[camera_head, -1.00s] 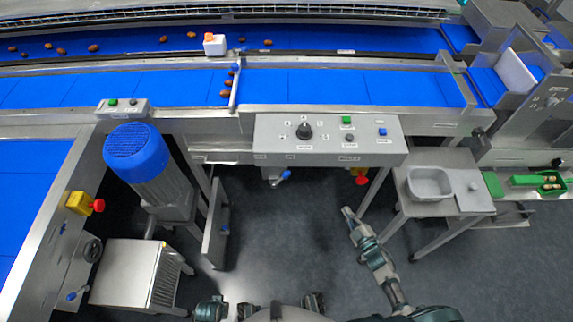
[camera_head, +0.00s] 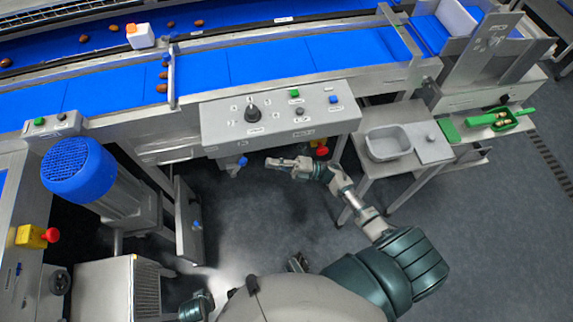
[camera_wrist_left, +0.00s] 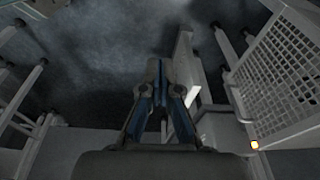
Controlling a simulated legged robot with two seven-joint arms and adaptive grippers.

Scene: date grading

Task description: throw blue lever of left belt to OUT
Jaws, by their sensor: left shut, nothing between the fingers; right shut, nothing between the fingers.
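Blue levers show at several places in the head view: one (camera_head: 243,160) below the control panel, one (camera_head: 197,225) on a steel plate, and a small blue part (camera_head: 18,269) on the left machine. I cannot tell which belongs to the left belt, or its OUT mark. My right gripper (camera_head: 272,162) is shut and empty below the control panel, just right of the lever there, with a small gap seen between them. My left gripper (camera_wrist_left: 160,72) is shut and empty in the left wrist view, above the dark floor; no lever is clear there.
The control panel (camera_head: 280,118) overhangs my right gripper, with a red stop button (camera_head: 321,151) close by. A blue motor (camera_head: 79,172), a yellow box with red button (camera_head: 36,236) and a ribbed cabinet (camera_head: 112,290) stand left. A side table (camera_head: 366,165) stands right.

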